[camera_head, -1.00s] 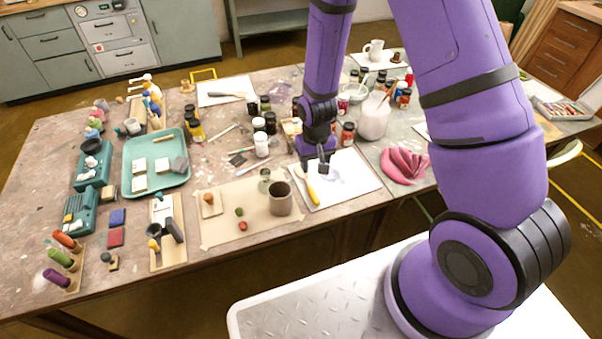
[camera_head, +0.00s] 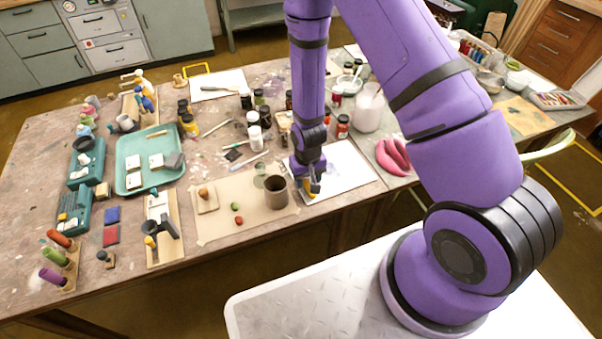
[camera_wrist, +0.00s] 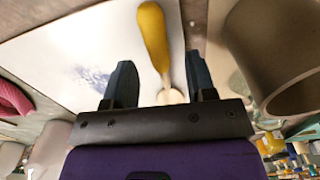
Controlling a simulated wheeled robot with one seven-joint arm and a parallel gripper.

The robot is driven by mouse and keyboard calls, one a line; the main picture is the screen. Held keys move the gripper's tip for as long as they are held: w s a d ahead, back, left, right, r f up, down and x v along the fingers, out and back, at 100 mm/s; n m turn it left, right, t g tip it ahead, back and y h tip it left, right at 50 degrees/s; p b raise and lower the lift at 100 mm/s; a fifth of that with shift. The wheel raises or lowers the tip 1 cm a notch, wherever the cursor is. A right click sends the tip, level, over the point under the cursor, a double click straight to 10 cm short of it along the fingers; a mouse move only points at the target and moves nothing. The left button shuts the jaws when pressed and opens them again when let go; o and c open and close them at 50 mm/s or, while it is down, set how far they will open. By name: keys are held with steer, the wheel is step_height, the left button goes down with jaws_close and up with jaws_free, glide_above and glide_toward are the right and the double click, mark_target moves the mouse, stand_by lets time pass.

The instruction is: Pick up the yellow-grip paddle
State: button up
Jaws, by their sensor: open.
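The yellow-grip paddle (camera_wrist: 153,35) lies on a white sheet (camera_wrist: 60,55) with a blue-grey smudge. In the wrist view its yellow grip points away from my gripper and its pale end runs back toward the gripper's palm. My gripper (camera_wrist: 159,68) is open, with one dark finger on each side of the paddle and nothing held. Whether the fingers touch the sheet is unclear. In the head view my gripper (camera_head: 314,186) is low over the sheet's left part and hides most of the paddle, leaving a bit of yellow (camera_head: 308,197).
A grey-brown cup (camera_head: 276,192) stands close left of my gripper; in the wrist view it looms at right (camera_wrist: 265,85). Several jars (camera_head: 343,126) stand behind. The sheet's right part is clear.

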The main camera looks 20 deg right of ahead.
steer(key=shift+f, duration=1.05)
steer(key=shift+c, duration=0.5)
jaws_close()
steer(key=shift+r, duration=0.1)
